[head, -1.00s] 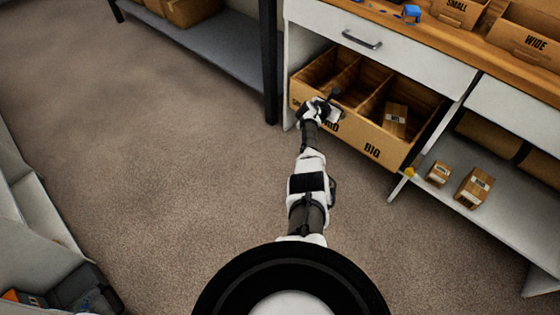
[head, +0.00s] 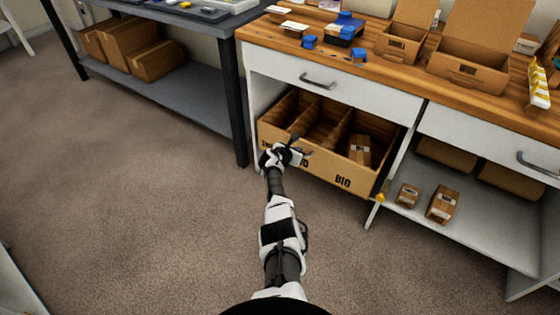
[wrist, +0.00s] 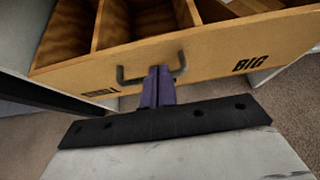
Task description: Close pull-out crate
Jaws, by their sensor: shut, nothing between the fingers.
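The pull-out crate (head: 318,172) is a wooden box with compartments, partly out from under the white drawer of the workbench. Its front reads "BIG" at the right end, and a small labelled box (head: 360,149) lies in the right compartment. In the wrist view, the crate front (wrist: 215,58) carries a dark bar handle (wrist: 128,79). My gripper's fingers (wrist: 158,80) are shut together at the handle, holding nothing; whether they touch it or the panel I cannot tell.
Above the crate is a closed white drawer with a handle (head: 318,82). Small boxes (head: 441,205) stand on the low shelf at right, beside a yellow object (head: 381,197). A dark table leg (head: 235,100) stands left of the crate. The floor in front is clear.

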